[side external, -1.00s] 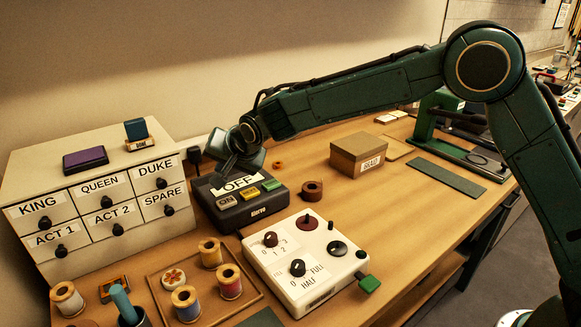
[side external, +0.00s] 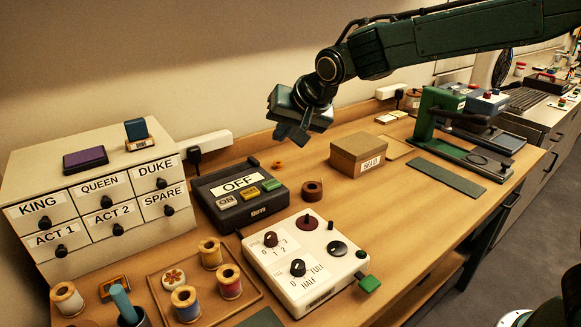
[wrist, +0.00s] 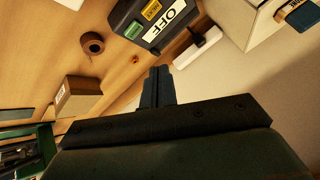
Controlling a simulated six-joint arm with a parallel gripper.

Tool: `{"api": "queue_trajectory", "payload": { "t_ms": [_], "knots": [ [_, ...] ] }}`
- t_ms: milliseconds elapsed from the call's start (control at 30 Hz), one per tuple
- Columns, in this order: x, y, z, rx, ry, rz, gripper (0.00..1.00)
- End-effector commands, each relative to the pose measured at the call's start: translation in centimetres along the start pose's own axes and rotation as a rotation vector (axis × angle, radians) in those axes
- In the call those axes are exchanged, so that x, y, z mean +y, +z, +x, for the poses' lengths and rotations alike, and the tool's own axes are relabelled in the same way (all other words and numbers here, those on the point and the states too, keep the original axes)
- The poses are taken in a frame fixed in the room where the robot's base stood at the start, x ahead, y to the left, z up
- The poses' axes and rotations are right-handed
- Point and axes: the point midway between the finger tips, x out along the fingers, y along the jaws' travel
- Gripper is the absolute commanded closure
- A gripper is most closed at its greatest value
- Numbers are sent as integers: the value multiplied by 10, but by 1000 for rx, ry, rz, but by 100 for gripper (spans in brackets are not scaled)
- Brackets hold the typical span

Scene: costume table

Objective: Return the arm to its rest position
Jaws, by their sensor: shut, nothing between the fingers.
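My gripper (side external: 291,134) hangs in the air above the back of the table, to the right of the dark switch box (side external: 232,211) and clear of it. Its fingers are together with nothing between them. In the wrist view the shut fingers (wrist: 158,86) point toward the back edge and wall. The switch box shows an OFF label and also appears at the top of the wrist view (wrist: 138,30). My arm reaches in from the upper right, raised well above the table.
A labelled drawer cabinet (side external: 85,245) stands at the left. A white control panel (side external: 318,285) with knobs sits at the front middle. A cardboard box (side external: 345,160) and a green press (side external: 435,120) stand toward the right. A spool tray (side external: 247,309) lies at the front left.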

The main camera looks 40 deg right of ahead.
Motion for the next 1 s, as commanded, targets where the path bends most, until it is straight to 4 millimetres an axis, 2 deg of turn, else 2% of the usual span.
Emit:
{"api": "queue_trajectory", "payload": {
  "t_ms": [33,100,467,767,1000],
  "knots": [
    [10,-2,-15,-2,4,-14,100],
    [24,-2,-32,-11,12,-40,100],
    [96,17,-114,-61,50,-177,100],
    [154,53,-171,-105,73,-294,100],
    [197,94,-207,-142,87,-391,100]
  ]
}}
